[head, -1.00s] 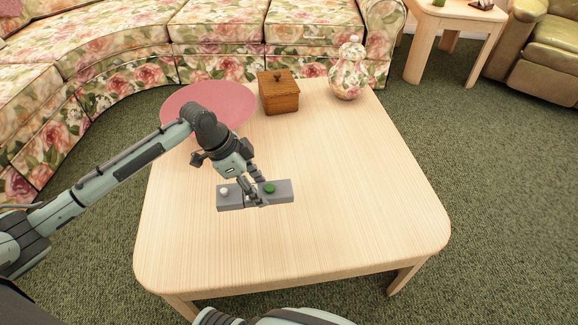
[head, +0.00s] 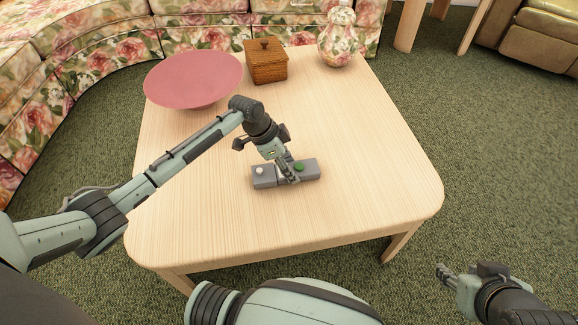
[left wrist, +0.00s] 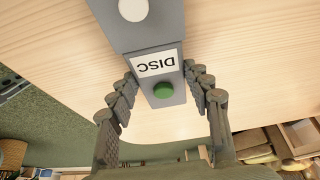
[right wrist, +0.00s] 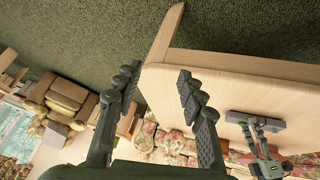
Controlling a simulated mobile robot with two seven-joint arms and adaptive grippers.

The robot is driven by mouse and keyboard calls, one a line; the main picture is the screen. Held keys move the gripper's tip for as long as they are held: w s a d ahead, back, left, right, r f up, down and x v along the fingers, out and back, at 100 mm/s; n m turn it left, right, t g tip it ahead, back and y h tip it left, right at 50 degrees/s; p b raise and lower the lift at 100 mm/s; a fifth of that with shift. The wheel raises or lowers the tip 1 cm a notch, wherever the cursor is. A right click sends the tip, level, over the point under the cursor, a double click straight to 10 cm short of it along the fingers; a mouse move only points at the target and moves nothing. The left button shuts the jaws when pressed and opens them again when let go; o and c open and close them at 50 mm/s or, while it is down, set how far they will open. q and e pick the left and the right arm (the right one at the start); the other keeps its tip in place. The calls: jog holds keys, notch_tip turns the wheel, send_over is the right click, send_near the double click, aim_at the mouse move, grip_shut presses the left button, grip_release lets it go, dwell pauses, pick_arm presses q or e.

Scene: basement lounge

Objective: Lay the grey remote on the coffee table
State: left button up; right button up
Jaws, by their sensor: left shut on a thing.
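The grey remote (head: 311,168) is a long bar with a white button, a green button and a "DISC" label, which reads upside down in the left wrist view (left wrist: 155,38). My left gripper (head: 288,177) is shut on the remote around its middle, one finger on each long side. The remote is low over the middle of the pale wooden coffee table (head: 365,190); I cannot tell whether its underside touches the top. My right gripper (head: 446,276) is open and empty, off the table's right front corner.
A wide pink dish (head: 195,78), a lidded wooden box (head: 266,65) and a floral jar (head: 338,42) stand along the table's back. The table's right half and front are clear. A floral sofa (head: 110,45) curves behind.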

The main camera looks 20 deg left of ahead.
aim_at(279, 171)
pick_arm(q)
jog(key=shift+f, duration=0.1)
pick_arm(e)
jog(key=shift+w, duration=0.1)
pick_arm(q)
jog(key=o, duration=1.3)
